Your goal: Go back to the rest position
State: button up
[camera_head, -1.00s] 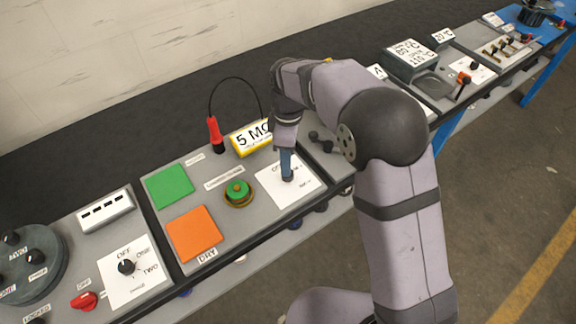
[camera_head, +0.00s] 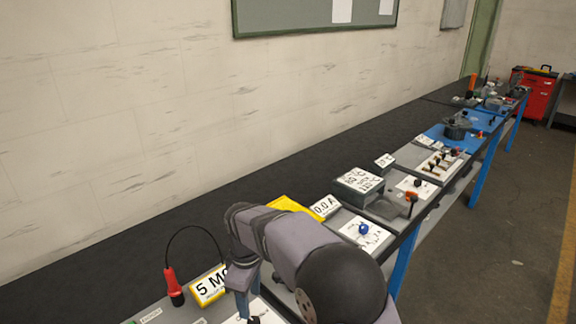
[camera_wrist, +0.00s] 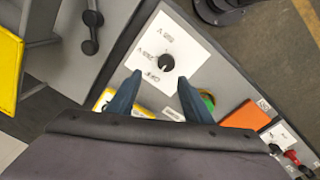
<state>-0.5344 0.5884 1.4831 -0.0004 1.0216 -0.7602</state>
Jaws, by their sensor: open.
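My gripper (camera_wrist: 157,95) shows in the wrist view with its two blue fingers apart and nothing between them. Just beyond the fingertips is a black knob (camera_wrist: 166,62) on a white dial plate (camera_wrist: 185,38) with voltage marks. The fingers are apart from the knob in this view. In the head view my gripper (camera_head: 243,305) points down at the bottom edge, over the white plate (camera_head: 262,312); its fingertips are partly cut off, and the knob is hidden.
A red probe (camera_head: 174,287) with a black cable stands beside a yellow-framed display (camera_head: 208,287). A grey meter box (camera_head: 360,180) and a blue knob (camera_head: 363,229) are further right along the bench.

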jog(key=s+d+f+m, duration=0.1)
jog(key=f, duration=0.1)
jog(key=s+f+m, duration=0.2)
jog(key=s+d+f+m+g, duration=0.1)
jog(key=m, duration=0.1)
jog(key=shift+s+d+f, duration=0.25)
jog(key=shift+d+f, duration=0.1)
jog(key=shift+f, duration=0.05)
jog(key=s+d+m+g, duration=0.1)
jog(key=s+d+m, duration=0.6)
jog(key=s+d, duration=1.05)
jog(key=w+d+r+m+t, duration=0.1)
jog(key=w+d+r+m, duration=0.1)
jog(key=d+r, duration=0.1)
jog(key=shift+d+r+m, duration=0.4)
jog(key=shift+d, duration=0.5)
